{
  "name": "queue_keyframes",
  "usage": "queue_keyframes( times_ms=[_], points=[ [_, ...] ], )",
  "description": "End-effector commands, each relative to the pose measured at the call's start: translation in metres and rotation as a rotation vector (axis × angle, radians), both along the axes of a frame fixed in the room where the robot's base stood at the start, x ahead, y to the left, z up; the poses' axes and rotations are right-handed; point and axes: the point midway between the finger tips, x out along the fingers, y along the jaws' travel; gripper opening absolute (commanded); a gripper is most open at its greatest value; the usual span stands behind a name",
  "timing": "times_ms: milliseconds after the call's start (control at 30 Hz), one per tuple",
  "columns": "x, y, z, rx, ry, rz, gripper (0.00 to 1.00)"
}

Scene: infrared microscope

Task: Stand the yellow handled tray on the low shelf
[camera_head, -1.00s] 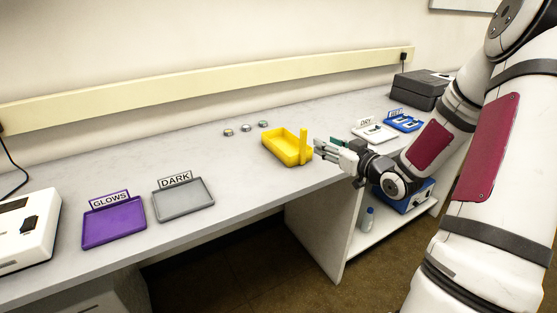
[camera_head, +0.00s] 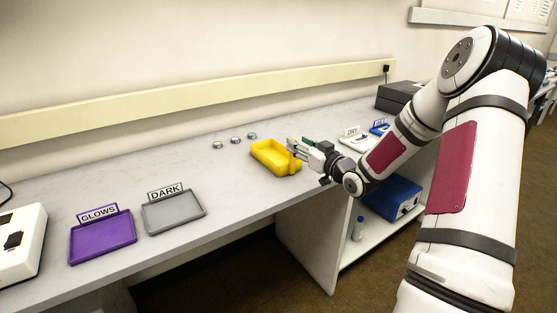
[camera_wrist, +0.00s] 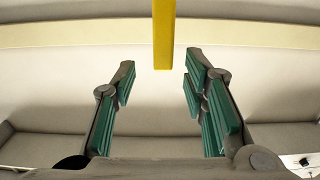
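The yellow handled tray (camera_head: 270,158) sits on the bench top, with its upright handle at its right end. My gripper (camera_head: 293,150) is at that handle, reaching in from the right. In the wrist view my gripper (camera_wrist: 160,76) has its green-padded fingers spread wide. The yellow handle (camera_wrist: 164,35) shows between the fingertips, with a gap on both sides. The rest of the tray is out of the wrist view. The low shelf (camera_head: 372,238) is under the right part of the bench; my arm hides some of that area.
A blue box (camera_head: 392,198) and a small bottle (camera_head: 358,229) stand on the low shelf. A purple tray (camera_head: 102,240) and a grey tray (camera_head: 174,212) lie left on the bench. A white upright panel (camera_head: 308,245) bounds the shelf's left side.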

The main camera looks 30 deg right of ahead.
Motion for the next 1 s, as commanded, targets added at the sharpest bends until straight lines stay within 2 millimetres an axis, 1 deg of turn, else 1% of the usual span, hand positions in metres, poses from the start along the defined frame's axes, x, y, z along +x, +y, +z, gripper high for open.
queue_keyframes(
  times_ms=[33,100,233,333,533,567,600,667,700,733,1000],
  points=[
    [0.009,0.003,-0.001,0.0,-0.001,0.003,0.4],
    [0.019,0.005,-0.003,0.002,-0.001,0.002,0.4],
    [0.034,0.005,-0.002,0.0,-0.001,0.002,0.4],
    [0.039,0.005,-0.002,0.0,0.001,0.001,0.4],
    [0.04,0.005,-0.002,0.0,0.001,0.0,0.4],
    [0.04,0.005,-0.002,0.0,0.001,0.0,0.38],
    [0.04,0.005,-0.002,0.0,0.001,0.0,0.29],
    [0.04,0.005,-0.002,0.0,0.001,0.0,0.15],
    [0.04,0.005,-0.002,0.0,0.001,0.0,0.06],
    [0.04,0.005,-0.002,0.0,0.001,0.0,0.0],
    [0.04,0.005,-0.001,0.0,-0.001,0.0,0.0]
  ],
)
